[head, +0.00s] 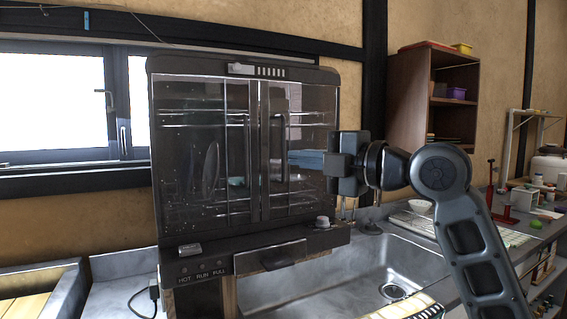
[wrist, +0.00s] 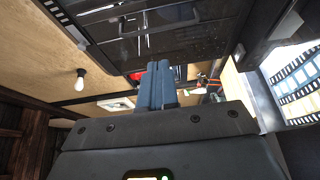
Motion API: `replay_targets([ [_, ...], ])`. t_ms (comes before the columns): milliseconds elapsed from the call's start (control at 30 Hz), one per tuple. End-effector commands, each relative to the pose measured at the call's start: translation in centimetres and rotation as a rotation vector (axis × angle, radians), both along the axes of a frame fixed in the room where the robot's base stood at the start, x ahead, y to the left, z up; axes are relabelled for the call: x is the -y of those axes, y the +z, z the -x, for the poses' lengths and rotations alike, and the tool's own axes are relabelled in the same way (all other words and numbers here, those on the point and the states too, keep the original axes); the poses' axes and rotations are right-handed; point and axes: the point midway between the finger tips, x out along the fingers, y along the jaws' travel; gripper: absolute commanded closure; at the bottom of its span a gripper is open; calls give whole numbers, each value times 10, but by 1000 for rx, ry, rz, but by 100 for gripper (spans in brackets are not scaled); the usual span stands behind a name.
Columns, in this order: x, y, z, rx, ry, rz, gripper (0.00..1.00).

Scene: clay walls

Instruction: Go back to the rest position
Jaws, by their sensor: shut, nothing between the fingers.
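My gripper (head: 333,164) is at the end of my arm, in front of the right side of a dark dish-dryer cabinet (head: 262,225) in the head view. The gripper is shut and holds nothing. Its fingers also show shut together in the wrist view (wrist: 157,85). The cabinet's clear doors look shut, and racks with dishes show dimly behind them. I cannot tell whether the fingers touch the door or stand just off it.
A metal sink (head: 345,278) lies below and right of the cabinet. A wooden shelf (head: 408,100) stands behind my arm at the right. The counter (head: 520,225) there holds a white bowl (head: 420,206) and several small items. A window (head: 55,100) is at the left.

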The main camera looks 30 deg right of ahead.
Motion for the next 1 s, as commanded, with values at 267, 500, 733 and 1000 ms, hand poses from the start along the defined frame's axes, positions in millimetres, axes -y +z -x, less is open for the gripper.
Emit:
replay_targets([
  [267, 7, 0, 11, 0, 1, 0, 100],
  [500, 2, -16, 11, -15, -11, -113, 100],
  [733, -13, -72, 20, -71, -65, -463, 100],
  [1000, -29, -151, 50, -159, -162, -843, 100],
])
